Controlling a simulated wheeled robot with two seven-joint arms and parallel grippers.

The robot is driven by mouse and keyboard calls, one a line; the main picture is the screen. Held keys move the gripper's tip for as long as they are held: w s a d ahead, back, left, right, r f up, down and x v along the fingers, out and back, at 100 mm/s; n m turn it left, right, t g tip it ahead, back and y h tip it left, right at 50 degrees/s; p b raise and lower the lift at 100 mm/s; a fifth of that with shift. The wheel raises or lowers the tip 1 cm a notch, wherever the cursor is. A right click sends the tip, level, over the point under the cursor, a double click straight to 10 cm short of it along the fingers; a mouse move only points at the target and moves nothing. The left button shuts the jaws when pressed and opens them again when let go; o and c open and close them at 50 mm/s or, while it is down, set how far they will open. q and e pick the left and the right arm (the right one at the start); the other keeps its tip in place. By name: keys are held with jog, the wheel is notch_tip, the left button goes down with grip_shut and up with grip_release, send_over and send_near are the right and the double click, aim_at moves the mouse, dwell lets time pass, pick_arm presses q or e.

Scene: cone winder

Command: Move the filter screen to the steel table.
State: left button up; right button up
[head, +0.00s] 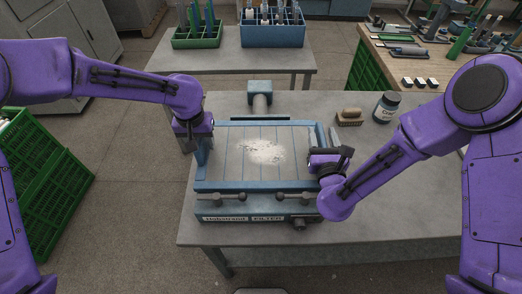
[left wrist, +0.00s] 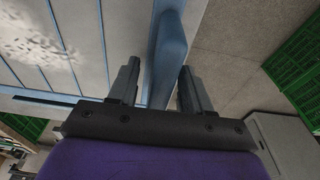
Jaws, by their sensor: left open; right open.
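The filter screen (head: 240,184) is a blue-framed panel with grey slats and a patch of white dust in the middle. It sits on a blue filter housing (head: 213,211) on the near grey table (head: 400,215). My left gripper (head: 192,143) is at the screen's left edge. In the left wrist view, its open fingers (left wrist: 158,85) stand on either side of the blue frame rail (left wrist: 168,50), with gaps showing. My right gripper (head: 328,158) is open at the screen's right edge; its fingertips are partly hidden, and I cannot tell whether they touch the frame.
A second grey table (head: 215,62) behind holds a green crate (head: 197,42) and a blue crate (head: 273,38). A brush (head: 349,116) and a jar (head: 386,107) stand right of the screen. A cluttered wooden bench (head: 395,68) is at the back right. Green crates (head: 45,170) stand on the left.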

pick_arm(q)
jog(key=shift+f, duration=0.1)
pick_arm(e)
jog(key=shift+w, duration=0.1)
pick_arm(q)
grip_shut()
pick_arm(e)
grip_shut()
dwell(1.1)
